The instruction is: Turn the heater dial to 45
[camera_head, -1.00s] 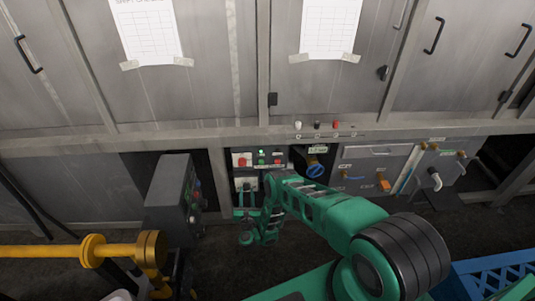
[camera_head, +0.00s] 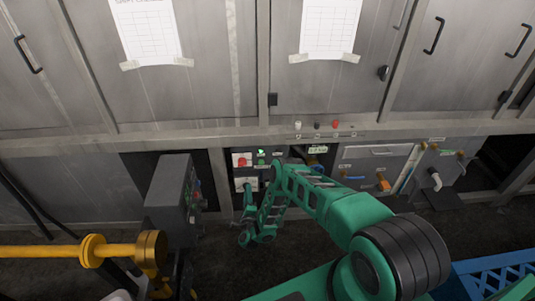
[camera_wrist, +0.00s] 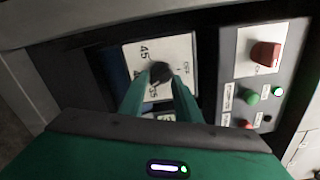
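The heater dial (camera_wrist: 160,72) is a black round knob on a white plate (camera_wrist: 182,50) in the wrist view. The marks 45 and 35 can be read; 45 is up and left of the knob, 35 below it. My gripper (camera_wrist: 162,76) has its two green fingers at the knob, one on each side. Whether they press on it cannot be made out. The knob's pointer cannot be made out either. In the head view my gripper (camera_head: 249,192) is small, in front of the low control panel, and the dial is hidden there.
Right of the dial in the wrist view are a red button (camera_wrist: 265,54), a green button (camera_wrist: 252,97) and a lit green lamp (camera_wrist: 278,91). In the head view, a grey box (camera_head: 170,200) and a yellow pipe (camera_head: 60,251) stand left of my arm. A blue crate (camera_head: 495,272) lies right.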

